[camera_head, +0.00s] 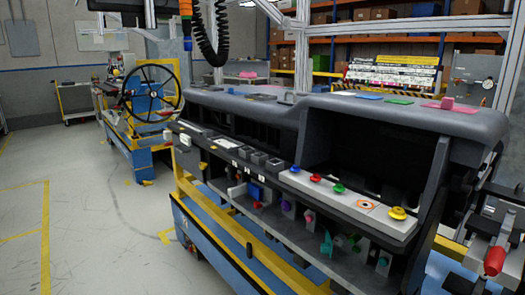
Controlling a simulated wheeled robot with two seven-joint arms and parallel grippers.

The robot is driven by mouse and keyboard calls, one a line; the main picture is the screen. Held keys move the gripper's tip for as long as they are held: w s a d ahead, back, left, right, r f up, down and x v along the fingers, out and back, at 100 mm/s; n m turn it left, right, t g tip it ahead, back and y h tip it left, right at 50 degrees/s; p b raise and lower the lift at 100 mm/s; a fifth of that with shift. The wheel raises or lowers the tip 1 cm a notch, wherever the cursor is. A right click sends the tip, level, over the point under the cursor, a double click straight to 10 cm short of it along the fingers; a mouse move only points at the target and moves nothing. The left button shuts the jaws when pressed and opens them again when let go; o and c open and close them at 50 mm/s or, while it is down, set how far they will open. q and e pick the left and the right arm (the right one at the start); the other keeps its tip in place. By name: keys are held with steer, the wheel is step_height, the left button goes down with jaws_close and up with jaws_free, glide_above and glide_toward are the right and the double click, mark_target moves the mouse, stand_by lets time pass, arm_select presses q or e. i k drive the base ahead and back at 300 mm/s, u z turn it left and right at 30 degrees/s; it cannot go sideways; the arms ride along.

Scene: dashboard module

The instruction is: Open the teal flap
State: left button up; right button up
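The dark grey dashboard module (245,104) stands across the middle and right. I cannot tell for certain which part is the teal flap. A small teal piece (326,243) sticks up on the lower shelf of the module, below the row of coloured knobs. On the top surface lie thin coloured plates: a blue one (369,97), a green one (400,100) and a pink one (451,106) with a raised part. They are too small to tell hinges or how far any is open. Neither of my grippers shows clearly in the view.
Red, blue, green and yellow knobs (398,213) line the light panel. The module rests on a blue and yellow frame (225,235). A grey device with a red handle (494,260) is at the right edge. A station with a black wheel (152,92) stands behind left. Left floor is clear.

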mark_target(326, 248)
steer(key=z, duration=2)
steer(key=k, duration=1.05)
steer(key=u, duration=1.95)
steer(key=i, duration=0.5)
steer(key=u, duration=0.1)
